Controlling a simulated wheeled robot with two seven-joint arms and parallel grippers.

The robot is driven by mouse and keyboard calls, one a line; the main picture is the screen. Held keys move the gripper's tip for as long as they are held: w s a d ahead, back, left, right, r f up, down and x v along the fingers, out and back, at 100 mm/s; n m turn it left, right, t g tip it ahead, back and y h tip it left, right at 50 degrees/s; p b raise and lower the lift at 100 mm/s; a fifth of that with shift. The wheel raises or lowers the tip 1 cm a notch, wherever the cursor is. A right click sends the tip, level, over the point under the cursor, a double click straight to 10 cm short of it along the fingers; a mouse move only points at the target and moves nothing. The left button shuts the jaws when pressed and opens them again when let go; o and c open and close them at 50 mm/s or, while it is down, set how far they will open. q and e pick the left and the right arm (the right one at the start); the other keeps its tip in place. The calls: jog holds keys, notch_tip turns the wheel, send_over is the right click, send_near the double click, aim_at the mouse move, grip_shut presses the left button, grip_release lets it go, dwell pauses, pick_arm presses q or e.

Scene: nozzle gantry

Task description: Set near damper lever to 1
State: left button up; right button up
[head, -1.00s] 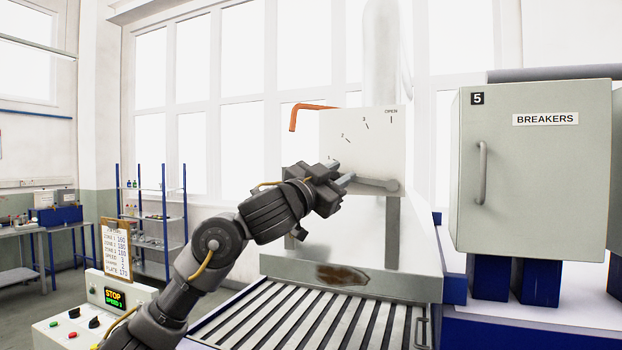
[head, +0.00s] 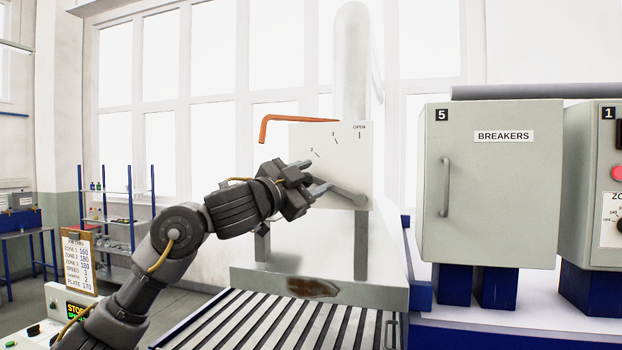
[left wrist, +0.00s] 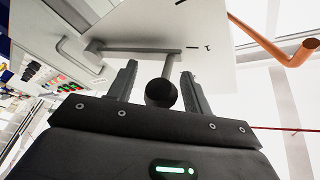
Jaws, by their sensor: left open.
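The damper lever (head: 347,197) is a grey bar on a pale dial plate (head: 345,165) marked 2, 3 and OPEN. It runs from a pivot at the plate's lower right up-left toward my left gripper (head: 316,176). In the left wrist view, the lever (left wrist: 135,49) ends in a black round knob (left wrist: 160,93) that sits between the two open fingers of my left gripper (left wrist: 159,70). I see gaps on both sides of the knob. The gripper hides the lever's end and any 1 mark in the head view. My right gripper is not in view.
An orange bent rod (head: 295,118) juts out above the plate. A grey breaker cabinet (head: 490,190) stands to the right, with a control box (head: 595,235) beyond it. A slatted conveyor (head: 275,325) lies below. A clipboard (head: 79,262) stands at the left.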

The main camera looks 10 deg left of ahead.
pick_arm(q)
jog(key=b+v, duration=0.5)
jog(key=v, duration=0.5)
jog(key=shift+s+a, duration=0.15)
jog(key=shift+s, duration=0.2)
jog(key=shift+f, duration=0.1)
